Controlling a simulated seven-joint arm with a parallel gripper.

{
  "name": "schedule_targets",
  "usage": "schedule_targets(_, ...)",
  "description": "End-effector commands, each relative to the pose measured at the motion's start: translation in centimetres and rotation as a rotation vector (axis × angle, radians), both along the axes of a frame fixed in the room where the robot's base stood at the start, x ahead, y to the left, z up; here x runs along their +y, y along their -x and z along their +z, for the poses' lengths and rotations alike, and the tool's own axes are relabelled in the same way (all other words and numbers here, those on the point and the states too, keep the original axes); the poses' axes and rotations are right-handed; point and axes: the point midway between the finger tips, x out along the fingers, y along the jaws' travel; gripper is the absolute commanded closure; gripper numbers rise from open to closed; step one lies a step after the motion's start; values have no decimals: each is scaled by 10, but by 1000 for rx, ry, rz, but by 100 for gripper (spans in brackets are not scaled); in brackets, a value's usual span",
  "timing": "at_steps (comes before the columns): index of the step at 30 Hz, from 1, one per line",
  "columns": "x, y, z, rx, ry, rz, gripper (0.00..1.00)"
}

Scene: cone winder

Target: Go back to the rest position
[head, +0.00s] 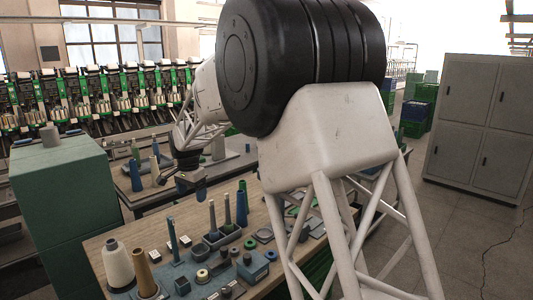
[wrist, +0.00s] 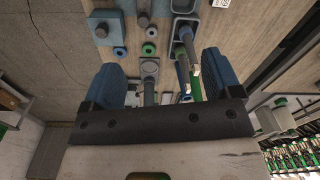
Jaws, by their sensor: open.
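My gripper (head: 194,188) hangs above the far part of the wooden workbench (head: 95,246) in the head view, with my arm reaching over from the right. In the wrist view my gripper (wrist: 162,64) has its two blue fingers wide apart. Nothing is held between them. Below the gap, apart from the fingers, a grey post on a square base (wrist: 149,68) and a tray with upright spindles (wrist: 187,32) show on the bench. My large black joint and white frame hide the bench's right part in the head view.
A white cone (head: 117,265) and a tan cone (head: 145,279) stand at the bench's near left. Upright spindles (head: 227,208) stand close below my gripper. A green cabinet (head: 65,200) is at left. The winding machine (head: 100,95) lines the back. Grey lockers (head: 480,120) stand at right.

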Motion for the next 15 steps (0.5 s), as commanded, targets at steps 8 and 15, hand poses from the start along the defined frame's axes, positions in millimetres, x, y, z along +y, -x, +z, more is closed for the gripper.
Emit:
schedule_targets(8, -70, 32, 37, -21, -5, 49, 16)
schedule_targets(15, -126, 65, 62, -37, -6, 94, 16)
